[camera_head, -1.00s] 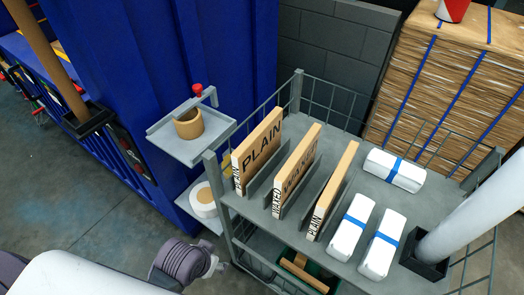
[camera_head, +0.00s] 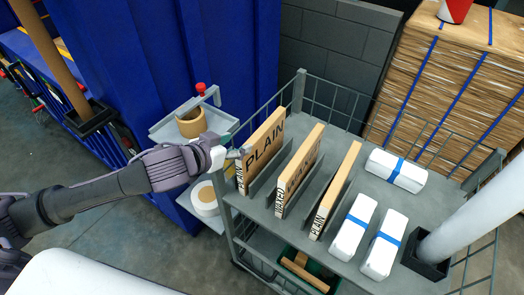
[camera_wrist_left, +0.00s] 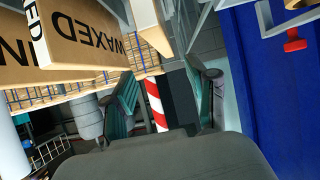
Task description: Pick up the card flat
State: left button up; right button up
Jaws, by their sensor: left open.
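Three tan card flats stand on edge in grey slots on the cart's top shelf: a left one marked PLAIN (camera_head: 265,148), a middle one marked WAXED (camera_head: 298,172) and a right one marked PLAIN (camera_head: 334,192). My left gripper (camera_head: 238,153) is open at the near-left end of the left PLAIN flat. I cannot tell if it touches the flat. The WAXED flat (camera_wrist_left: 80,35) shows at upper left there. My right gripper is not in view.
White packs with blue bands (camera_head: 397,170) lie right of the flats on the grey cart (camera_head: 350,130). A side tray (camera_head: 170,133) holds a brown tape roll (camera_head: 190,123) left of the flats. A white tube (camera_head: 475,215) stands at right. A blue wall is behind.

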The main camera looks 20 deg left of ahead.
aim_at(259, 132)
pick_arm(q)
jog(key=p+x, duration=0.1)
jog(key=x, duration=0.7)
jog(key=shift+r, duration=0.15)
jog(key=shift+w+d+p, duration=0.15)
jog(key=shift+w+p, duration=0.5)
jog(key=p+x, duration=0.1)
jog(key=x, duration=0.2)
jog(key=shift+w, duration=0.3)
jog(key=shift+w+f, duration=0.25)
jog(key=shift+f, duration=0.05)
jog(key=shift+c, duration=0.2)
grip_shut()
